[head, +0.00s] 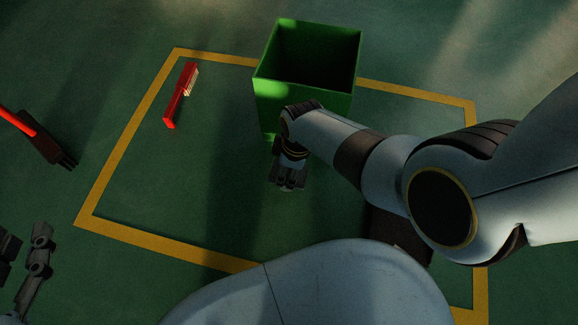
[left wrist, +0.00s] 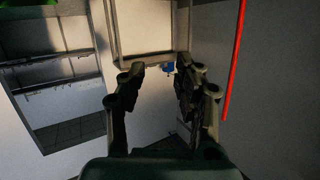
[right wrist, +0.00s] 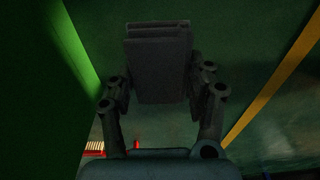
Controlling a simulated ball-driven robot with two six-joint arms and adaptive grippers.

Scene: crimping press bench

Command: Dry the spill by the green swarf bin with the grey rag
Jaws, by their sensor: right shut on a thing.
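The green swarf bin (head: 302,105) stands open-topped on the green floor in the head view; its wall (right wrist: 45,90) fills the left of the right wrist view. My right gripper (head: 287,178) is low in front of the bin. In the right wrist view it is shut on the grey rag (right wrist: 158,65), a folded block between the fingers. In the head view the rag is mostly hidden by the gripper. My left gripper (left wrist: 160,88) is open and empty, far from the bin, at the lower left of the head view. I cannot make out the spill on the dark floor.
A yellow floor line (head: 120,150) frames the area around the bin. A red brush (head: 180,95) lies inside it, left of the bin. A red-handled broom (head: 42,145) is at the far left. Floor between brush and bin is clear. My right arm hides floor at the right.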

